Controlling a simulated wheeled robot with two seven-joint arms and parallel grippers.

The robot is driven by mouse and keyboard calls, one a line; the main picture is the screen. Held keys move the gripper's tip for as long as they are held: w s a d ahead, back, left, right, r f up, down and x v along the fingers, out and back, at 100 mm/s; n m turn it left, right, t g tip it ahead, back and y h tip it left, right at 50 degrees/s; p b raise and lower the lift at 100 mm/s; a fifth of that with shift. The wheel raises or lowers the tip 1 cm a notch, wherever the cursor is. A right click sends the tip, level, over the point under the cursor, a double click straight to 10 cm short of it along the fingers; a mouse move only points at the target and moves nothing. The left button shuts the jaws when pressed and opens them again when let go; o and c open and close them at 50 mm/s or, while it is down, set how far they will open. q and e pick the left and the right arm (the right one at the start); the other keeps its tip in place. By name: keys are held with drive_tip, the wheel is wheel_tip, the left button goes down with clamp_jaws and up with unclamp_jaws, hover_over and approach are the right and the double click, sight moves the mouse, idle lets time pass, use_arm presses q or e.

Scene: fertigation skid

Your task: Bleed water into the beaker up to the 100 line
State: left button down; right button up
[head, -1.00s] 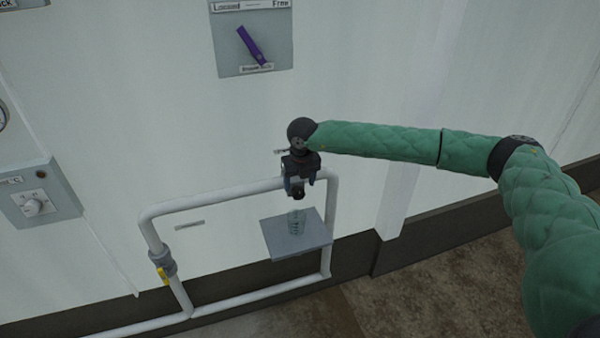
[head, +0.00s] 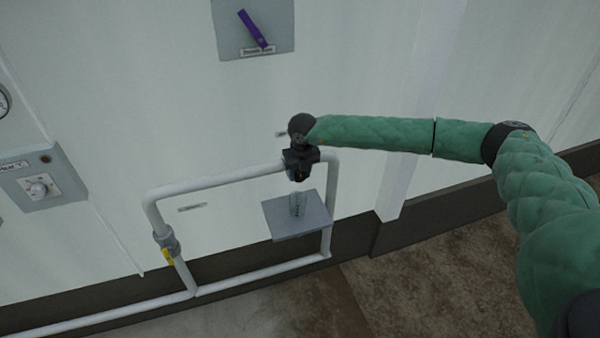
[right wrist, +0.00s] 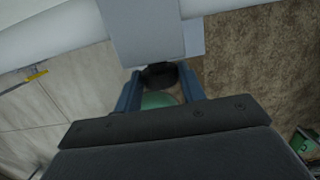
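A clear glass beaker (head: 297,204) stands upright on a small grey shelf (head: 316,224) in the head view; its level and markings are too small to read. My right gripper (head: 299,178) is directly above it at the pipe's upper right corner, pointing down, and hides the bleed valve and outlet there. In the right wrist view, the two blue fingers of my right gripper (right wrist: 161,86) flank a dark round knob (right wrist: 158,75), with no gap visible at either side. A greenish round shape shows below the knob; I cannot tell what it is. My left gripper is in neither view.
A white pipe loop (head: 215,181) with a yellow-handled valve (head: 167,254) runs along the wall. A purple lever (head: 252,29) sits on a grey panel above. A grey box with a dial (head: 40,188) is at left. The floor at lower right is clear.

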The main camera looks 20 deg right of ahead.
drive_tip(key=shift+a+f+h+b, duration=0.25)
drive_tip(key=shift+h+b, duration=0.25)
drive_tip(key=shift+h, duration=0.3)
drive_tip(key=shift+a+h+b, duration=0.1)
drive_tip(key=shift+h+b, duration=0.2)
drive_tip(key=shift+h, duration=0.6)
drive_tip(key=shift+r, duration=0.15)
